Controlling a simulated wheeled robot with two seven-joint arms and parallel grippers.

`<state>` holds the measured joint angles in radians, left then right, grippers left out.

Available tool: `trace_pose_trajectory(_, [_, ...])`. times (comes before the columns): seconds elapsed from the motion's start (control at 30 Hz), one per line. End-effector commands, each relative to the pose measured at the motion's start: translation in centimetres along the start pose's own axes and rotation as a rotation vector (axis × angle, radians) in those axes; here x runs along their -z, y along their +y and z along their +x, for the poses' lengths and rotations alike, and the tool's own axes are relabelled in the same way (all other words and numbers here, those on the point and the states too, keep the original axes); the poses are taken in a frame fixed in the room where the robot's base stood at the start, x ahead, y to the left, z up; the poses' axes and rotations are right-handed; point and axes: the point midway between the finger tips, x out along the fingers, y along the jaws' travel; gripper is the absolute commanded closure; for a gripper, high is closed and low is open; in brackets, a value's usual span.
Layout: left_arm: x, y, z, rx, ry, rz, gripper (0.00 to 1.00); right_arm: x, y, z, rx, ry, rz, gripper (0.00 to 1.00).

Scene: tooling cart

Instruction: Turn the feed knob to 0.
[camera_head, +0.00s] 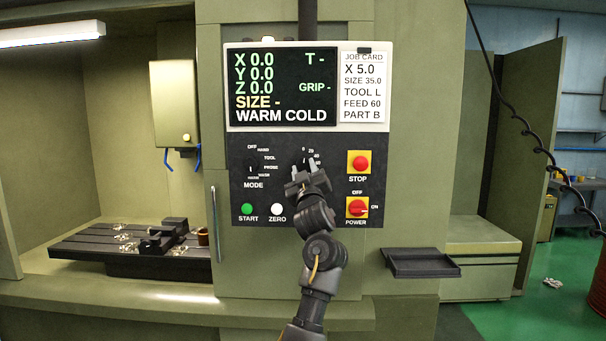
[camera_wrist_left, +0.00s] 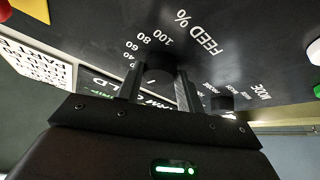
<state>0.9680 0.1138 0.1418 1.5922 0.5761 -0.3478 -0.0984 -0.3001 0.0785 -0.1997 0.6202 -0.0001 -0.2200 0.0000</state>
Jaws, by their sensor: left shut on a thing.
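The black feed knob (camera_wrist_left: 160,68) sits on the dark control panel, with the marks 40, 60, 80 and 100 and the words FEED % around it in the left wrist view. My left gripper (camera_wrist_left: 158,86) is shut on the knob, with one finger on each side. In the head view my left gripper (camera_head: 303,173) reaches up from below and covers most of the knob. The 0 and 20 marks show just above it. I cannot tell which mark the knob points to. My right gripper is not in view.
The mode knob (camera_head: 253,167) is to the left on the same panel (camera_head: 335,212). The red stop button (camera_head: 360,162) and power switch (camera_head: 357,207) are to the right. The green start button (camera_head: 247,209) and white zero button (camera_head: 277,209) are below left. A job card (camera_head: 362,88) reads FEED 60.

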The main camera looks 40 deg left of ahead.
Motion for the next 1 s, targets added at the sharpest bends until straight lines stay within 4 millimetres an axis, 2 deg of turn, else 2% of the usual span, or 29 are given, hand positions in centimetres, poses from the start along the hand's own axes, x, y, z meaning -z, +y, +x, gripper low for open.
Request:
trace_pose_trajectory(0.3, [0.12, 0.18, 0.03, 0.062, 0.012, -0.12, 0.86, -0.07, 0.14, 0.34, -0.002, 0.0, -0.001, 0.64])
trace_pose_trajectory(0.9, [0.18, 0.17, 0.07, 0.076, 0.014, -0.147, 0.86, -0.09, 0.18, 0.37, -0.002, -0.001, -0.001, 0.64])
trace_pose_trajectory(0.93, [0.18, 0.17, 0.07, 0.076, 0.014, -0.147, 0.59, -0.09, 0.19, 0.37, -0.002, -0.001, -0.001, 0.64])
trace_pose_trajectory(1.0, [0.17, 0.17, 0.07, 0.076, 0.014, -0.147, 0.5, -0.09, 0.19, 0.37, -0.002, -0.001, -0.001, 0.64])
